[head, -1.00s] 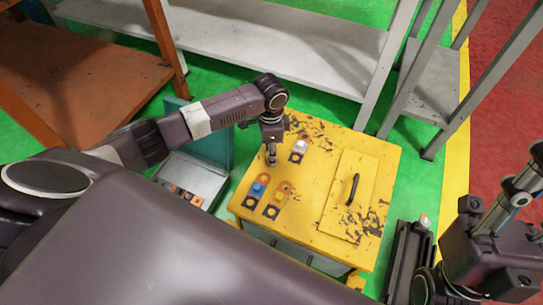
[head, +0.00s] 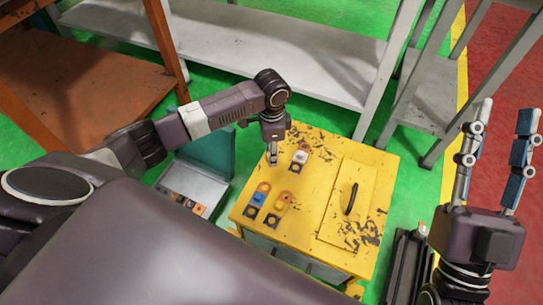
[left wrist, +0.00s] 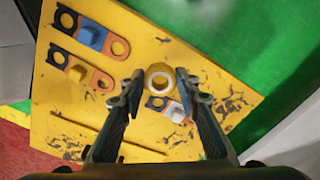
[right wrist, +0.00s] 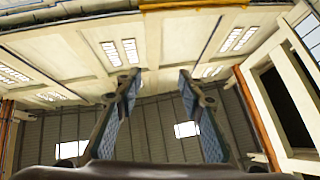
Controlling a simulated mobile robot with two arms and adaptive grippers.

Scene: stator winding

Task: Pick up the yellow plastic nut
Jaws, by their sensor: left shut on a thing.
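The yellow plastic nut (left wrist: 160,77) is a ring with a pale hole, held between the fingertips of my left gripper (left wrist: 155,86) in the left wrist view. In the head view my left gripper (head: 272,157) points down over the yellow table, and I cannot make out the nut there. My right gripper (head: 503,118) is open and empty, its fingers pointing up at the right edge.
The yellow table (head: 325,178) carries small plates with a blue piece (head: 257,198), a yellow piece (head: 279,206) and a white piece (head: 300,157). A black handle (head: 351,199) sits at its right. An open grey case (head: 212,183) stands left. Grey shelving (head: 300,55) stands behind.

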